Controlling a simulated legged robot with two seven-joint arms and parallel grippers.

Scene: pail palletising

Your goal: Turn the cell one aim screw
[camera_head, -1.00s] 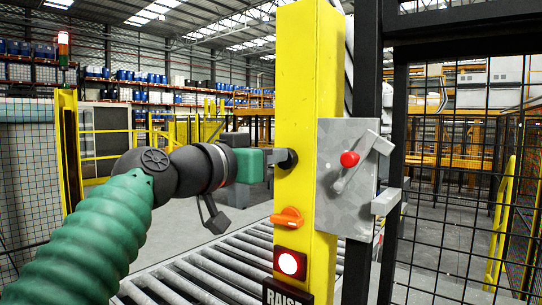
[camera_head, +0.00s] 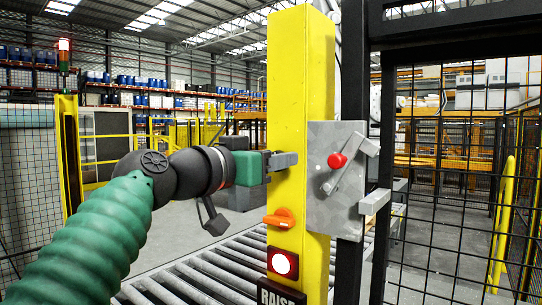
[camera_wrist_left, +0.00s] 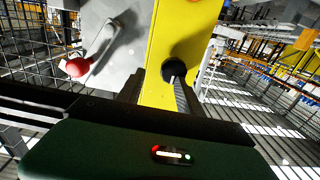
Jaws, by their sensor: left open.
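A black round knob (camera_wrist_left: 175,69), which I take to be the aim screw, sticks out of the yellow post (camera_head: 287,90). The post also shows in the left wrist view (camera_wrist_left: 160,45). My left gripper (camera_head: 284,160) is open at the post, with its grey finger across the place of the knob, so the knob is hidden in the head view. In the left wrist view the knob is just beyond the fingertips (camera_wrist_left: 160,84), close to the ribbed finger. I cannot tell whether a finger touches it. My right gripper is not in view.
A grey box (camera_head: 327,205) with a red-knobbed lever (camera_head: 337,160) is on the post's right. An orange switch (camera_head: 280,218) and a lit red button (camera_head: 283,263) are below the gripper. Black mesh fencing (camera_head: 450,220) stands right; a roller conveyor (camera_head: 190,280) runs below.

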